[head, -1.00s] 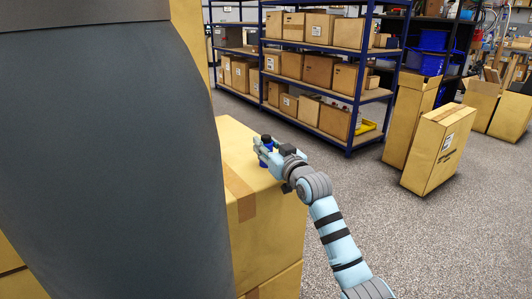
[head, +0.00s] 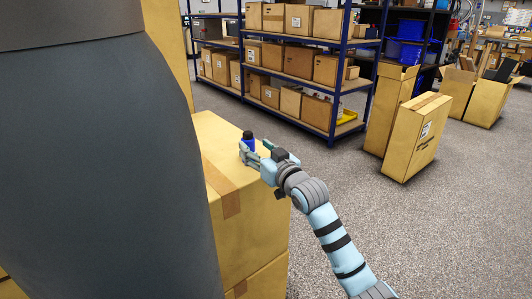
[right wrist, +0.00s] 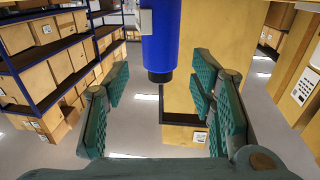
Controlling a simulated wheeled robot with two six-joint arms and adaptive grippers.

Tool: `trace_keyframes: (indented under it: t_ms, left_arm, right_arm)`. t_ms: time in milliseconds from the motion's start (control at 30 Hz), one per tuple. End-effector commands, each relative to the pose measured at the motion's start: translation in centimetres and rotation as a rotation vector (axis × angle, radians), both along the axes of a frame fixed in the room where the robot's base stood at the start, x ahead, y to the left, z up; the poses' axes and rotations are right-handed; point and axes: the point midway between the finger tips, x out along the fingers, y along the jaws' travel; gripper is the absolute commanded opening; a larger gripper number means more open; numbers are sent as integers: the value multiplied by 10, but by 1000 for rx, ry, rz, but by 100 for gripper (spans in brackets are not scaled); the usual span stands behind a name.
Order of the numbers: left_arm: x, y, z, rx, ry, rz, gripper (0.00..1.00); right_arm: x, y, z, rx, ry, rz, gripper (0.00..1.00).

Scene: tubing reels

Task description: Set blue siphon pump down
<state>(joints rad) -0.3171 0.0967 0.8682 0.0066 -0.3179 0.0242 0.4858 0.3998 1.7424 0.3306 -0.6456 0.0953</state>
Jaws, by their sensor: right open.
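The blue siphon pump (head: 249,142), a blue cylinder with a black cap, stands upright on a cardboard box (head: 228,150) near its far right edge. My right gripper (head: 258,149) is open just to the right of the pump, at the height of the box top. In the right wrist view the blue pump (right wrist: 160,35) shows ahead, centred between the spread green finger pads of the right gripper (right wrist: 162,78), with clear gaps on both sides. My left gripper is not in view.
A blue-framed shelf (head: 335,90) with cardboard boxes stands behind. Tall cartons (head: 415,138) stand on the floor at the right. Blue bins (head: 405,50) sit on a rack behind them. The floor between is clear.

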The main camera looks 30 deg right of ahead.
Motion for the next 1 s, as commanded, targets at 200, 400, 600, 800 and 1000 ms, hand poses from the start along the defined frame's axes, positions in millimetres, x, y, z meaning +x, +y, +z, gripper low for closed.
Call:
trace_keyframes:
  t_ms: [200,400,600,800,1000]
  left_arm:
    - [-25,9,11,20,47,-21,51]
    - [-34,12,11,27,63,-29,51]
    - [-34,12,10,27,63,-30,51]
    - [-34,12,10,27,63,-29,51]
    - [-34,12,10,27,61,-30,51]
  right_arm:
    - [-52,0,3,-5,3,1,51]
    - [-71,0,1,0,1,3,51]
    - [-71,0,1,1,0,2,51]
    - [-71,-1,1,1,0,1,51]
    - [-81,5,-27,-8,73,-6,51]
